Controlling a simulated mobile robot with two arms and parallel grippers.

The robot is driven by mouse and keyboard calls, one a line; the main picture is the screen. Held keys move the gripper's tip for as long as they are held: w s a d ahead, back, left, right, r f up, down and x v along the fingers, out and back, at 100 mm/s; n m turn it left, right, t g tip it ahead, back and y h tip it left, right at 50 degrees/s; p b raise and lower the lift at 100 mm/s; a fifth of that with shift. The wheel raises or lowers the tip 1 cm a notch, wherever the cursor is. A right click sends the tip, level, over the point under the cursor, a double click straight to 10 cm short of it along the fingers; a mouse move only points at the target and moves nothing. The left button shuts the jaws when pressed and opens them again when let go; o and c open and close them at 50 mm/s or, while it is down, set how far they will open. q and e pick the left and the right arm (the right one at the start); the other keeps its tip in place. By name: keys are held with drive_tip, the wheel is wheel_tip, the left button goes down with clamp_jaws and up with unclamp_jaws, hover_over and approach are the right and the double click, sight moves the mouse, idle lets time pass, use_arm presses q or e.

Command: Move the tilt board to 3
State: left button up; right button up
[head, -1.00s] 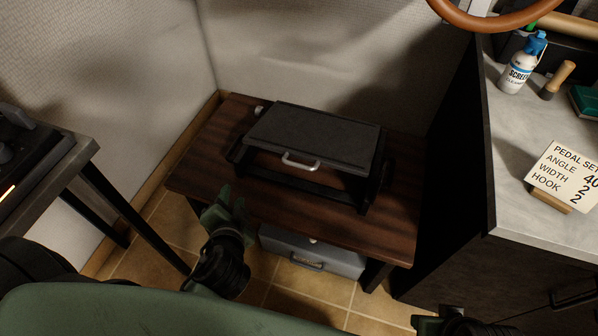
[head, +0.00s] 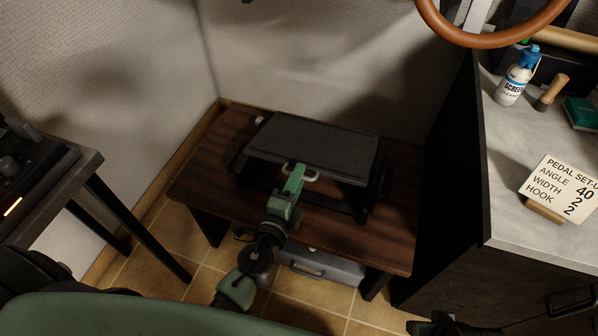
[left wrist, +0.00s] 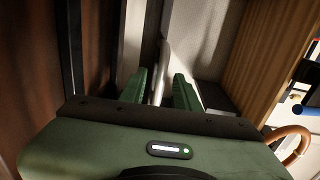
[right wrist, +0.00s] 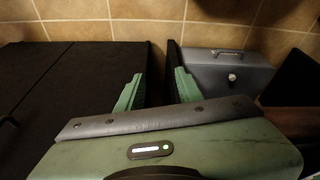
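The tilt board (head: 315,142) is a dark grey textured plate in a black frame on a low wooden table. A silver handle (head: 312,174) sits on its front edge. My left gripper (head: 293,180) is at this handle, coming from the front. In the left wrist view its two green fingers (left wrist: 162,88) stand apart, with the pale handle bar (left wrist: 160,78) between them. It does not look clamped. My right gripper (right wrist: 158,90) is open and empty, low near the dark cabinet. A card (head: 558,188) reads angle 40, width 2, hook 2. No scale on the board is readable.
The brown table (head: 225,150) has a grey metal box (head: 330,268) beneath it. Another desk (head: 85,165) stands left. Walls close off the back.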

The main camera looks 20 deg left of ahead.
use_arm(q)
drive_tip(key=shift+w, duration=0.65)
clamp_jaws()
drive_tip(key=shift+w+r, duration=0.1)
drive_tip(key=shift+r, duration=0.1)
idle(0.8)
